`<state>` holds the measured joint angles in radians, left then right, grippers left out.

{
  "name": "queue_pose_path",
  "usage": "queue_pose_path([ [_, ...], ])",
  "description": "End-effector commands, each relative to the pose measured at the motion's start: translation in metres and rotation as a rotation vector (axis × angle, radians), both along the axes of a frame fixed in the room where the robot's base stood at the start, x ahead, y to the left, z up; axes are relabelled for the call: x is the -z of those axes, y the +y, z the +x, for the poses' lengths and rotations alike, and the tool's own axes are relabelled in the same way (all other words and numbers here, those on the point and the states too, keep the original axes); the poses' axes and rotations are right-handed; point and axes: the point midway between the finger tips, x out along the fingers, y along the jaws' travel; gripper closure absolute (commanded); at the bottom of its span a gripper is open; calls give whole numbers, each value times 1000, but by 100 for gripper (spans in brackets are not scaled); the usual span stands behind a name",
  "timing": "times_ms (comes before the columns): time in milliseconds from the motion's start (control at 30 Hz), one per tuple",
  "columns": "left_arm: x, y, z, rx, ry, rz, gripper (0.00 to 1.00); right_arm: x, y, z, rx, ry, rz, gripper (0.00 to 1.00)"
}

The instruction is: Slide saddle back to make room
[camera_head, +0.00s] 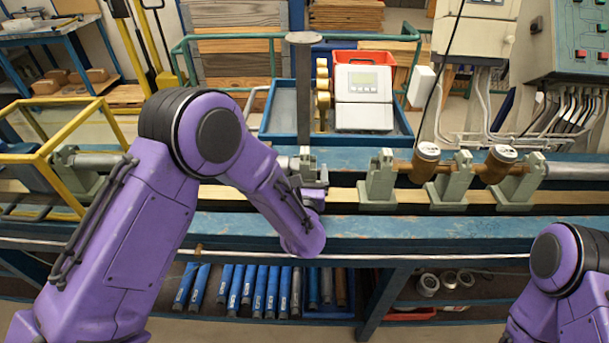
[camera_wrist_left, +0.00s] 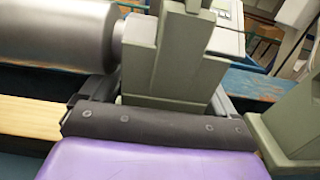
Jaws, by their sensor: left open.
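A grey-green saddle (camera_wrist_left: 170,65) fills the middle of the left wrist view, with a silver cylinder (camera_wrist_left: 60,45) on its left side. In the head view this saddle (camera_head: 308,168) is partly hidden by my left arm. My left gripper (camera_wrist_left: 165,103) is open, with its dark fingers on either side of the saddle's lower part; I cannot tell whether they touch it. In the head view my left gripper (camera_head: 312,190) is mostly hidden behind my wrist. My right gripper is not in view; only my right arm shows at the lower right.
Another saddle (camera_head: 377,182) stands to the right on the bench rail, and a further green saddle (camera_head: 448,183) beyond it holds brass meters. A blue tray (camera_head: 268,128) with a grey meter box (camera_head: 363,97) stands behind. A yellow frame (camera_head: 75,150) is at left.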

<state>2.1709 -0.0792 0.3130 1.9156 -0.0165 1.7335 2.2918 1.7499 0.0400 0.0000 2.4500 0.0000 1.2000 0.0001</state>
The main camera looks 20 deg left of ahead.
Motion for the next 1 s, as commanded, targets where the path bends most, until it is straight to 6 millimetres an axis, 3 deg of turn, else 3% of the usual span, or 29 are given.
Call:
queue_pose_path([
  [67, 0, 0, 0, 0, 0, 0, 11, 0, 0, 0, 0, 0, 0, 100],
  [100, 0, 0, 0, 0, 0, 0, 17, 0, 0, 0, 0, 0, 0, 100],
  [300, 0, 0, 0, 0, 0, 0, 82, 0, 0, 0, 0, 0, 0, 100],
  [367, 0, 0, 0, 0, 0, 0, 98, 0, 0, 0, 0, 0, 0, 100],
  [933, 0, 6, 0, 13, -1, 1, 98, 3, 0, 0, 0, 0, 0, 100],
  [967, 0, 6, 0, 13, -1, 1, 32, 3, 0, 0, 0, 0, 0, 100],
  [1000, 0, 6, 0, 13, -1, 1, 19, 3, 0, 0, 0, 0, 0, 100],
])
